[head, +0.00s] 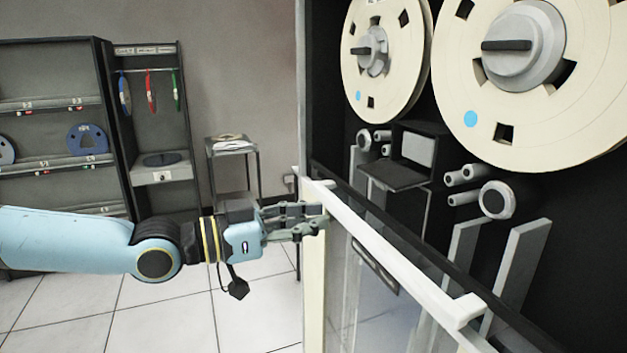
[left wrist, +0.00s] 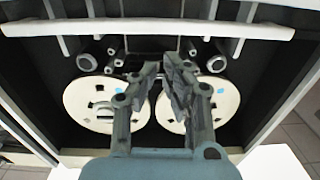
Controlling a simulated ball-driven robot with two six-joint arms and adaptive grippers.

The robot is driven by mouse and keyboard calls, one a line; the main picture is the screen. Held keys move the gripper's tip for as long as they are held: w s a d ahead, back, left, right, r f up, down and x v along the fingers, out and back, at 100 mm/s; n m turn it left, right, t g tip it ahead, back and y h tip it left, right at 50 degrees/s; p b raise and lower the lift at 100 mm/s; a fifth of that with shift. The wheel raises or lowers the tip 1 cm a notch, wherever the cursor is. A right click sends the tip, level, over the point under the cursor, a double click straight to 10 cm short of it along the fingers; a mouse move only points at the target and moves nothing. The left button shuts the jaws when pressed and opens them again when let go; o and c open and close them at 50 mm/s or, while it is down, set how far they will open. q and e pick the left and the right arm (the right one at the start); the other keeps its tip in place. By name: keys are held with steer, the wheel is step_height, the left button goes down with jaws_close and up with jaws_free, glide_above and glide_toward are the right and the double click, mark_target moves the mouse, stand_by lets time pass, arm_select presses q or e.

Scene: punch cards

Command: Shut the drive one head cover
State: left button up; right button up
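The tape drive's head cover (head: 395,175) is a dark flap below and between the two tape reels. It hangs open, sticking out below a dark box with a light grey block (head: 419,149) showing inside. My left gripper (head: 322,217) is in front of the cabinet, left of the cover and apart from it, by the white top rail of the glass window. In the left wrist view its fingers (left wrist: 165,72) are brought together, with nothing seen between them. They hide most of the head area there. My right gripper is not in view.
Cream tape reels (head: 385,75) fill the drive's upper part, with rollers below them. The white window rail (head: 395,255) runs across the drive's front, below the head area. A small table (head: 233,150) and dark shelves (head: 50,75) stand behind.

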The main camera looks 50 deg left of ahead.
mark_target(364, 224)
arm_select(q)
steer(key=w+d+b, duration=0.1)
steer(key=w+b, duration=0.1)
steer(key=w+d+r+b, duration=0.1)
steer(key=w+b, duration=0.1)
steer(key=w+d+b, duration=0.2)
steer(key=w, duration=0.1)
steer(key=shift+r, duration=0.35)
steer(key=shift+w+d+b, duration=0.15)
steer(key=shift+w+b, duration=0.35)
steer(key=shift+b, duration=0.1)
steer(key=shift+w+r, duration=0.15)
steer(key=shift+w, duration=0.1)
steer(key=shift+w+d+h, duration=0.2)
steer(key=shift+d+h, duration=0.1)
steer(key=shift+r, duration=0.15)
